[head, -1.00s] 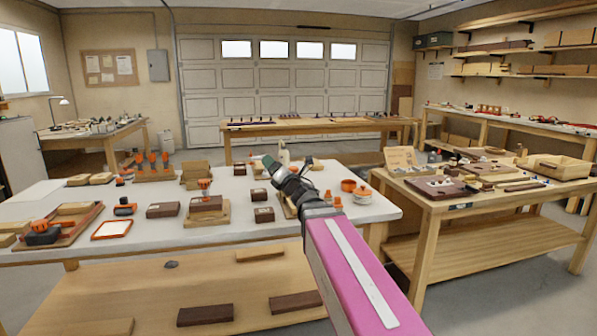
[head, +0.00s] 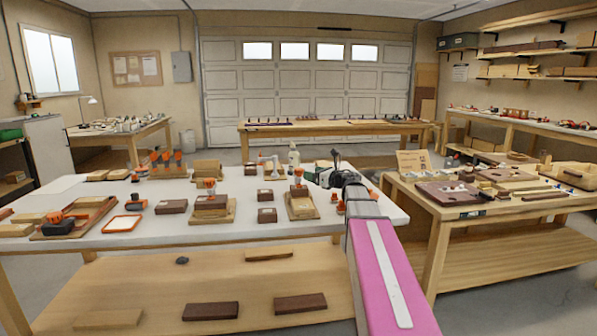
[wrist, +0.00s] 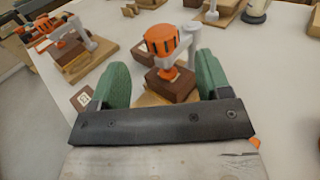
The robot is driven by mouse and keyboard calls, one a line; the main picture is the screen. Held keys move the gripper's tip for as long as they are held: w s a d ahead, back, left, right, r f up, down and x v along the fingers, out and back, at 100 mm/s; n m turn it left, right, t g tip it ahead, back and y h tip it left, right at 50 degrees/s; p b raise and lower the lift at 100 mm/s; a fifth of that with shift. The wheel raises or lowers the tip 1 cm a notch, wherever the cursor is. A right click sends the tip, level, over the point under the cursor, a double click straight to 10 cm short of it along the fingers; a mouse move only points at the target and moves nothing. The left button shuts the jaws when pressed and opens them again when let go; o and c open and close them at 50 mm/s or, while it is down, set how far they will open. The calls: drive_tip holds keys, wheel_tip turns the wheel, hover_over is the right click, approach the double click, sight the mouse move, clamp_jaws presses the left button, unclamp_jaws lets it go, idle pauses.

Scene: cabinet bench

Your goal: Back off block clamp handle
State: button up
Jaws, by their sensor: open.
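In the wrist view a block clamp has a ribbed orange handle (wrist: 164,40), a grey frame (wrist: 190,32) and an orange foot on a dark brown block (wrist: 172,86). A pale wooden base lies under it. My gripper (wrist: 160,76) is open, its green fingers apart and empty, with the clamp beyond and between them in the picture. I see no contact with the handle. In the head view my gripper (head: 326,174) is right of a clamp with an orange handle (head: 298,182) on a wooden base (head: 301,212), apparently the same one.
A similar clamp (head: 210,189) stands to the left on the white bench top (head: 160,230); another shows at the wrist view's upper left (wrist: 70,45). Small dark blocks (head: 266,216) lie between. A white bottle (head: 294,156) stands behind. A wooden table (head: 500,215) is at the right.

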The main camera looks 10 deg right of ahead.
sight(303, 170)
drive_tip(key=x, duration=0.8)
drive_tip(key=c, duration=0.9)
